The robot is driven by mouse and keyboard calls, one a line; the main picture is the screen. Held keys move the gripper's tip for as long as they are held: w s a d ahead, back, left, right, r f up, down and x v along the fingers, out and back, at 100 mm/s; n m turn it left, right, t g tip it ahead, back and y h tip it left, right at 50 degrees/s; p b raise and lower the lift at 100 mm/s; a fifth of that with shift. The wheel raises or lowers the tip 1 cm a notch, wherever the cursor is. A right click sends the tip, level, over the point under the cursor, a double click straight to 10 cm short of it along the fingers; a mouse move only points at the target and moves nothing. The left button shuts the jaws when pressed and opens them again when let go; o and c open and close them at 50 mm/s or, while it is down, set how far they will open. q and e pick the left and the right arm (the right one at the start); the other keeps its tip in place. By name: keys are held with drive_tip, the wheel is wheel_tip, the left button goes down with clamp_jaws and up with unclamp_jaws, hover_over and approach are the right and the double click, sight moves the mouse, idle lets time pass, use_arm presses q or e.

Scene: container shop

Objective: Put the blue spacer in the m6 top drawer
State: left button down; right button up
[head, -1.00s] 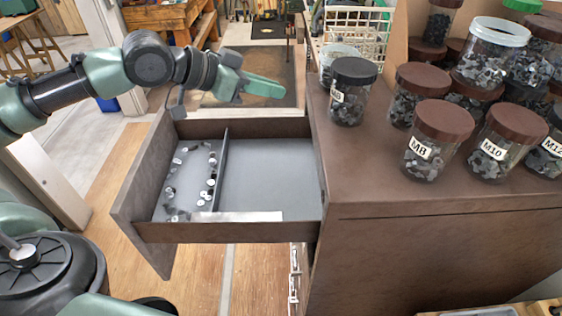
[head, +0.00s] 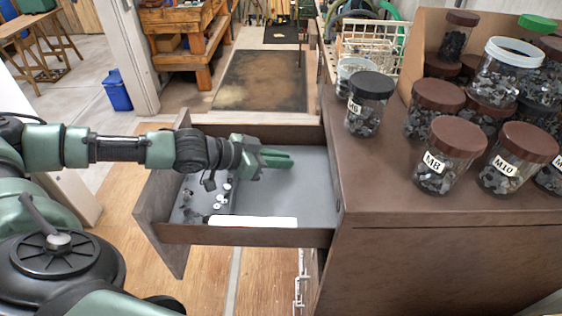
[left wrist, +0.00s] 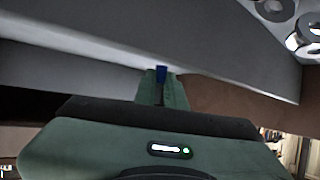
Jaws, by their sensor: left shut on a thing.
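My left gripper (head: 280,158) is over the open drawer (head: 237,237), low above its wide right compartment, with its fingers pointing right. In the left wrist view the fingers (left wrist: 161,85) are shut on the small blue spacer (left wrist: 161,73), which sticks out at their tips. The spacer cannot be made out in the head view. The drawer's left compartment holds several small light and dark pieces. The part of the right compartment that shows is empty grey floor. My right gripper is not in view.
The brown cabinet top (head: 390,195) lies right of the drawer. Jars stand on it, among them a black-lidded one marked M6 (head: 369,105) and a brown-lidded one marked M8 (head: 449,155). A white wire basket (head: 368,45) stands behind. The drawer's walls and divider surround the gripper.

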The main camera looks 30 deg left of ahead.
use_arm(q)
drive_tip(key=shift+f, duration=0.55)
drive_tip(key=shift+f, duration=0.1)
drive_tip(key=c, duration=1.5)
unclamp_jaws()
